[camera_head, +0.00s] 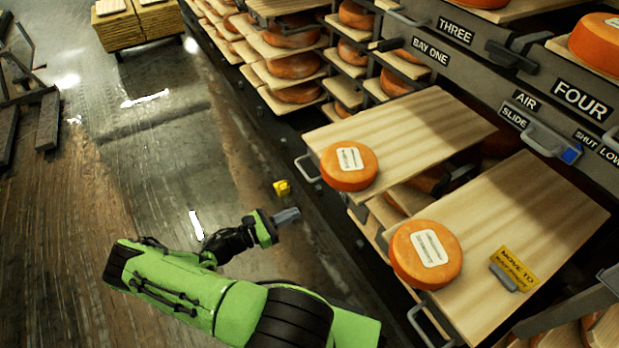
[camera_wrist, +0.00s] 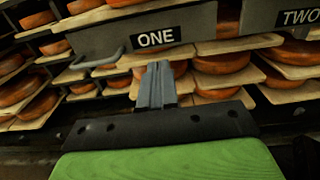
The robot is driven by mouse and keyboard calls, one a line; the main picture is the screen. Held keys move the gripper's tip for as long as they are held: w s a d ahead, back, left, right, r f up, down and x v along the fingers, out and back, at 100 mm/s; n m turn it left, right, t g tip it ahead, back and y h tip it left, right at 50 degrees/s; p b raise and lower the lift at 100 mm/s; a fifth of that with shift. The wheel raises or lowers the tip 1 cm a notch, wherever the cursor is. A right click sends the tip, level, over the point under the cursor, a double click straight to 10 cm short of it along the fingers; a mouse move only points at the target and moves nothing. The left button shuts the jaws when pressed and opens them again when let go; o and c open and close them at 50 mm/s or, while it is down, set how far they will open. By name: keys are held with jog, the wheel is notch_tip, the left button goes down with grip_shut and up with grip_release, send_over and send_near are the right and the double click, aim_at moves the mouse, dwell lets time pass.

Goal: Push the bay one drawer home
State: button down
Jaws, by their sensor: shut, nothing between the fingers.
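Two wooden drawer boards stick out of the rack in the head view. The upper-left board (camera_head: 425,130) bears an orange cheese wheel (camera_head: 348,166) with a white label and has a grey handle (camera_head: 308,169) at its front. The lower-right board (camera_head: 560,205) bears another labelled wheel (camera_head: 427,254) and has a handle (camera_head: 428,326). A BAY ONE sign (camera_head: 430,51) is on the rack above; I cannot tell surely which board it names. My gripper (camera_head: 288,216) is shut and empty, left of the boards and apart from them. In the wrist view its fingers (camera_wrist: 157,85) show below a ONE sign (camera_wrist: 156,36).
A yellow tag (camera_head: 514,266) reading MOVE TO, partly unreadable, lies on the lower-right board. A small yellow object (camera_head: 282,188) is near my gripper. The wet floor (camera_head: 150,150) at left is open. A stack of boards (camera_head: 132,22) stands at the back. A TWO sign (camera_wrist: 300,17) shows at right.

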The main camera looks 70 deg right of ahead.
jog(key=b+x, duration=0.1)
jog(key=x, duration=1.3)
jog(key=shift+s+a+b, duration=0.2)
jog(key=shift+a+b, duration=0.05)
jog(key=shift+b, duration=0.05)
jog(key=shift+r, duration=0.15)
